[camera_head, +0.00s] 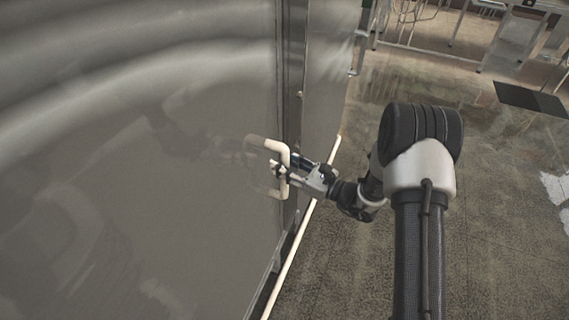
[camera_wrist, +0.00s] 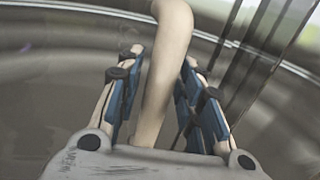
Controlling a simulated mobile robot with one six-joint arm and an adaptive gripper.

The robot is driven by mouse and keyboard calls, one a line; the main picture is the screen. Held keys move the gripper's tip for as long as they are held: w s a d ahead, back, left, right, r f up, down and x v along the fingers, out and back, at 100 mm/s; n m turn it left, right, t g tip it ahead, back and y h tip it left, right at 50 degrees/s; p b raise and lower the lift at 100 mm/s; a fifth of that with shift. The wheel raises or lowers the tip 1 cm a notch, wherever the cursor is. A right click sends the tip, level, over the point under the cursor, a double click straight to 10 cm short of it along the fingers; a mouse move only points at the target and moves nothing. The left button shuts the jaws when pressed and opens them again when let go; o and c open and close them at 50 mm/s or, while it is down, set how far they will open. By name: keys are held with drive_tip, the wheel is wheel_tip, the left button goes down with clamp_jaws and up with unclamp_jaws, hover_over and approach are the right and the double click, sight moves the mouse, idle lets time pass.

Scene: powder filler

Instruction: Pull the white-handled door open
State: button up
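The door (camera_head: 150,150) is a large grey, glossy panel filling the left of the head view. Its white handle (camera_head: 267,144) is a chunky U-shaped bar standing out from the panel near the door's right edge. My gripper (camera_head: 287,166) is at the handle, reaching in from the right. In the wrist view the handle (camera_wrist: 165,75) passes between the two blue-padded fingers of my gripper (camera_wrist: 164,75). Some space shows between the bar and the pads, so the fingers are around it and look open. The door looks closed.
A metal frame post (camera_head: 293,80) runs along the door's right edge. A pale strip (camera_head: 292,258) runs along the floor beside it. Open floor (camera_head: 480,230) lies to the right. Metal-legged tables (camera_head: 440,45) and a dark mat (camera_head: 530,98) are farther back.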

clamp_jaws()
drive_tip(key=shift+d, duration=0.1)
idle(0.4)
